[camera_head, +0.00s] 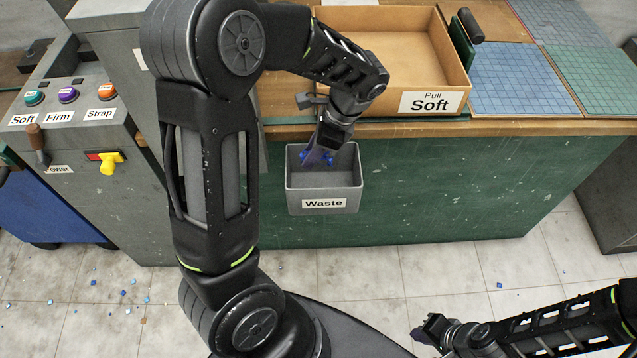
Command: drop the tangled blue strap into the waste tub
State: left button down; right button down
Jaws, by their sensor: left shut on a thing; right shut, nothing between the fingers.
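The grey waste tub (325,198), labelled "Waste", hangs on the front of the green bench, below its edge. My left gripper (319,151) points down over the tub's opening and is shut on the tangled blue strap (328,160). Only small blue bits of the strap show on both sides of the fingers, against the tub's inside. I cannot tell whether the strap touches the tub. My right gripper (432,331) is shut and empty, low at the bottom right, over the floor and far from the tub.
An open cardboard box (380,50) labelled "Pull Soft" stands on the bench behind the tub. A control panel (70,105) with coloured buttons stands at left. Small chips (130,298) litter the tiled floor.

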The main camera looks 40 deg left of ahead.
pick_arm(q)
jog(key=c, duration=1)
grip_release()
jog(key=shift+r, duration=0.1)
jog(key=v, duration=0.7)
jog(key=shift+w+d+r, duration=0.1)
jog(key=shift+d+r, duration=0.1)
jog(key=shift+r, duration=0.15)
jog(key=shift+f, duration=0.1)
